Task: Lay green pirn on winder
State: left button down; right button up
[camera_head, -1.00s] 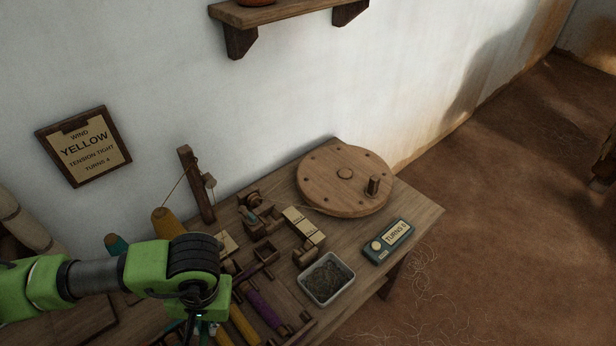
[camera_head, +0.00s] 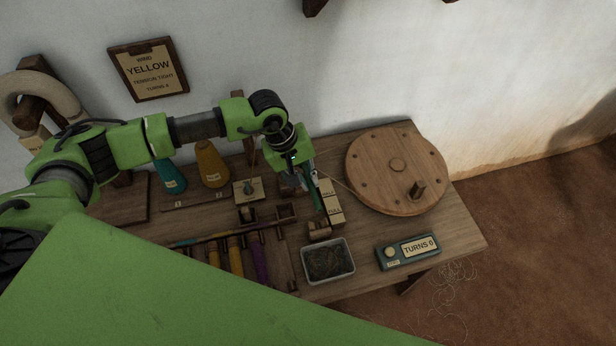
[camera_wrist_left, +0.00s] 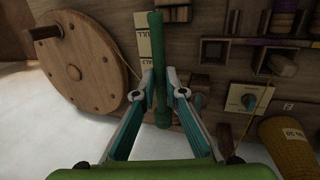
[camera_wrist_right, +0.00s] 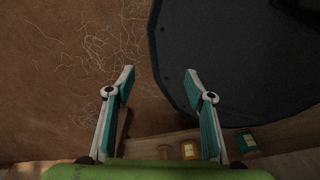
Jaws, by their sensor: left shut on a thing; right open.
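The green pirn (camera_wrist_left: 159,60) is a slim green rod between the fingers of my left gripper (camera_wrist_left: 160,82). The gripper is shut on it. In the head view the pirn (camera_head: 316,198) hangs above the bench beside the pale labelled blocks, left of the winder's wooden wheel (camera_head: 384,178). The wheel also shows in the left wrist view (camera_wrist_left: 84,72). The winder's small wooden holder is mostly hidden behind my left gripper (camera_head: 308,178). I cannot tell whether the pirn touches it. My right gripper (camera_wrist_right: 159,85) is open and empty, above the floor side.
A rack with yellow and purple pirns (camera_head: 259,260) lies front left of the winder. A grey tray of scraps (camera_head: 328,261) and a TURNS 0 counter (camera_head: 408,250) stand in front. Teal (camera_head: 169,177) and ochre (camera_head: 212,165) yarn cones stand behind. A sign (camera_head: 148,69) reads YELLOW.

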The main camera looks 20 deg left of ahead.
pick_arm(q)
notch_tip(320, 180, down, 3)
jog(key=shift+d+f+b, duration=0.1)
jog(key=shift+f+b, duration=0.1)
jog(key=shift+b, duration=0.6)
notch_tip(320, 180, down, 5)
jog(key=b, duration=0.4)
jog(key=shift+f+b, duration=0.1)
jog(key=shift+b, duration=0.3)
pick_arm(e)
notch_tip(320, 180, down, 6)
jog(key=d, duration=0.1)
jog(key=shift+w+d+f, duration=0.2)
jog(key=shift+w+f, duration=0.05)
jog(key=shift+w, duration=0.2)
pick_arm(q)
jog(key=c, duration=2)
grip_release()
pick_arm(e)
jog(key=shift+a, duration=0.2)
pick_arm(q)
jog(key=o, duration=0.3)
